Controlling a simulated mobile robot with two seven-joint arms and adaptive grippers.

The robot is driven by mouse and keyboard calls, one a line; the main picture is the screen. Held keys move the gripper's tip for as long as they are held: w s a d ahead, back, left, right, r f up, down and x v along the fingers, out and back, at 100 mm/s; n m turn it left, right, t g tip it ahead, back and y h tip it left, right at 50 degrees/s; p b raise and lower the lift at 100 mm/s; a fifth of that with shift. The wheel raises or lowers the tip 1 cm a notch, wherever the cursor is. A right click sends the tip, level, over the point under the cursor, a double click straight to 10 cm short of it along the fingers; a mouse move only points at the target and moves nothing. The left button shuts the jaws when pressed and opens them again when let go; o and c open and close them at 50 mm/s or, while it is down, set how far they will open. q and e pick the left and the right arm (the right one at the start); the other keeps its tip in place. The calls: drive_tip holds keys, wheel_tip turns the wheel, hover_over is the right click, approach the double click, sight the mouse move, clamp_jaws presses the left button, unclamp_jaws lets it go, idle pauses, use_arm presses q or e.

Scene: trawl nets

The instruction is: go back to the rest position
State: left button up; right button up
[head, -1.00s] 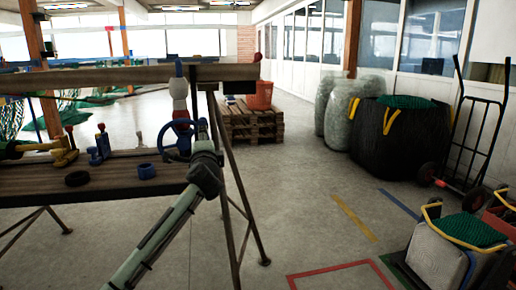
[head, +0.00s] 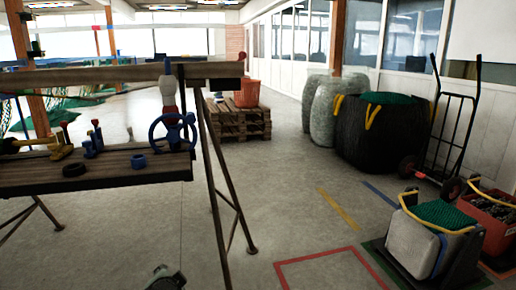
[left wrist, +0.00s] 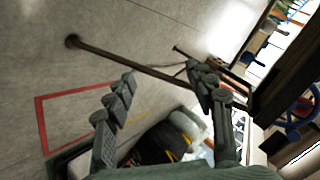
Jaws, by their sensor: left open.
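My left gripper (left wrist: 162,84) shows in the left wrist view with its two dark fingers spread wide and nothing between them. Beyond the fingers are the floor, a table leg and the dark bags. In the head view only a small grey-green piece of my arm shows at the bottom edge, and no fingers can be seen there. My right gripper is in neither view.
Pallets (head: 238,121), a black bag (head: 378,135), a hand truck (head: 446,128) and crates stand beyond. The middle floor is clear.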

use_arm(q)
drive_tip(key=s+a+f+n+g, duration=0.1)
drive_tip(key=s+f, duration=0.4)
drive_tip(key=s, duration=0.5)
drive_tip(key=s+a+f+n+g+h, duration=0.1)
drive_tip(key=s+f+n+g, duration=0.2)
drive_tip(key=s, duration=0.8)
drive_tip(key=s+a+f+n+g, duration=0.2)
drive_tip(key=s+f+g, duration=0.1)
drive_tip(key=s+f, duration=0.5)
drive_tip(key=shift+s+n+h, duration=0.3)
drive_tip(key=shift+s, duration=0.9)
drive_tip(key=shift+c, duration=0.3)
